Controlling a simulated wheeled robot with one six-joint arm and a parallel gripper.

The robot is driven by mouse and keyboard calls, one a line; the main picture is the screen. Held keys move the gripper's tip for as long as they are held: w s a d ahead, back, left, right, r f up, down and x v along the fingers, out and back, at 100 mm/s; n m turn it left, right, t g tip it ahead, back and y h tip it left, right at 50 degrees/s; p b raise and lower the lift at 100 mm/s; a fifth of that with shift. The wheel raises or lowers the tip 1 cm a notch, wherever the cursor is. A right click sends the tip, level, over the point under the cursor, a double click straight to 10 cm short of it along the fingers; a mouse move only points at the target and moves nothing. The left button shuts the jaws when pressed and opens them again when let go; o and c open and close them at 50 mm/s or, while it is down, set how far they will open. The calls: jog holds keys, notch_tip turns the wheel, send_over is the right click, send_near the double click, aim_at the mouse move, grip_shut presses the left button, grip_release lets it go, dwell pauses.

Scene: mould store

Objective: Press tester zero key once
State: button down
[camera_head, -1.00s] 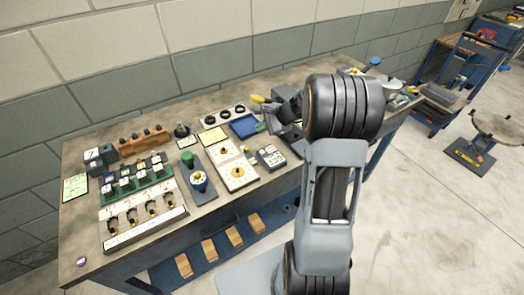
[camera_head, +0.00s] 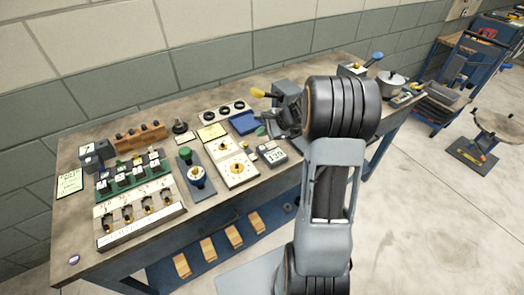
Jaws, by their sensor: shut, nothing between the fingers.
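The tester appears to be the small dark grey box (camera_head: 271,153) with a pale display and light keys, at the front of the bench right of the middle. Its markings are too small to read surely, and I cannot pick out the zero key. My gripper (camera_head: 284,121) shows only in part as a dark grey shape left of my arm's big black joint, above and behind the tester in the picture. It is shut and empty. Its fingertips are hard to make out. I see no contact with the tester.
Left of the tester stand a white panel with a yellow dial (camera_head: 237,170), a blue-and-green knob unit (camera_head: 196,172) and a switch panel (camera_head: 138,211). A yellow-handled lever (camera_head: 258,93) and a blue tray (camera_head: 243,123) lie behind.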

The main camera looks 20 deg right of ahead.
aim_at(262, 148)
jog(key=shift+f+b, duration=1.4)
jog(key=shift+f, duration=0.7)
jog(key=shift+f, duration=0.1)
dwell(0.3)
jog(key=shift+f+b, duration=0.3)
jog(key=shift+b, duration=0.15)
jog(key=shift+f+b, duration=0.45)
jog(key=shift+f, duration=0.05)
dwell(0.6)
jog(key=shift+r, duration=0.15)
jog(key=shift+r+p, duration=0.65)
jog(key=shift+r, duration=0.1)
jog(key=shift+r, duration=0.1)
jog(key=shift+r+p, duration=1.85)
jog(key=shift+r, duration=0.65)
